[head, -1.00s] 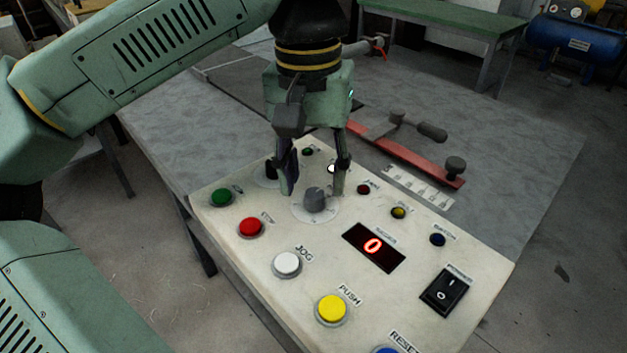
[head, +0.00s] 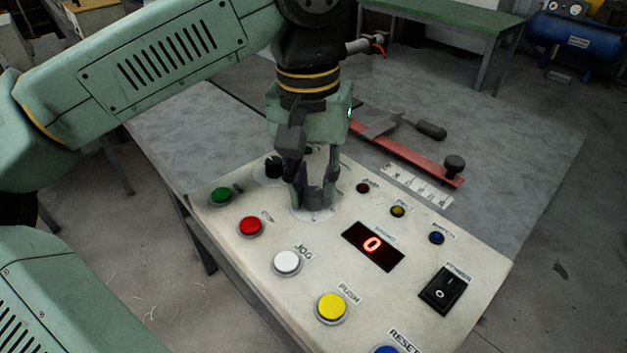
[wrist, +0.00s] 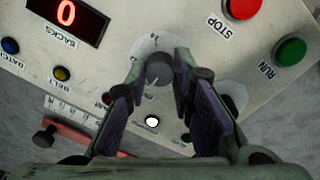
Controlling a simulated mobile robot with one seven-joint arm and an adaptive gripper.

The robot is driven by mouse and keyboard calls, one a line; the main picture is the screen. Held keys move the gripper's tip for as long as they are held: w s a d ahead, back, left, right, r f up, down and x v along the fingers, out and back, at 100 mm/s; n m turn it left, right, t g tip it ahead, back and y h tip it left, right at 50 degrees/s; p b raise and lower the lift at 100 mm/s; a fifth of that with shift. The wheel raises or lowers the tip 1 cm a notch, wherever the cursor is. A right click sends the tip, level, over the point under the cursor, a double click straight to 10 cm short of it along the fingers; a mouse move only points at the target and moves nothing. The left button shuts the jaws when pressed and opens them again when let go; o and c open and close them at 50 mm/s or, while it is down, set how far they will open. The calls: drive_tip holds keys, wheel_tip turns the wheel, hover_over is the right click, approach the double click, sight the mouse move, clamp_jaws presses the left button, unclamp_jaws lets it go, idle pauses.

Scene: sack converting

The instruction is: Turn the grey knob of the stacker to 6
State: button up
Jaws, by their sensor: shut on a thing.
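The grey knob (wrist: 159,69) sits on a pale round dial on the cream control panel (head: 225,240). My gripper (head: 314,200) is down over this knob, with a finger on either side. In the wrist view my gripper (wrist: 158,75) has its fingertips closed against the knob's sides. In the head view the fingers largely hide the knob (head: 315,193). The dial's marks are partly covered and too small to read, so I cannot tell the setting. The red display (head: 373,246) shows 0; it also shows in the wrist view (wrist: 67,14).
Green (head: 221,196), red (head: 250,226), white (head: 287,262) and yellow (head: 331,308) buttons stand around the dial. A black knob (head: 273,168) is close behind the gripper. A black power switch (head: 440,289) is at right. A red bar (head: 410,160) lies on the grey table behind.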

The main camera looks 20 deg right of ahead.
clamp_jaws()
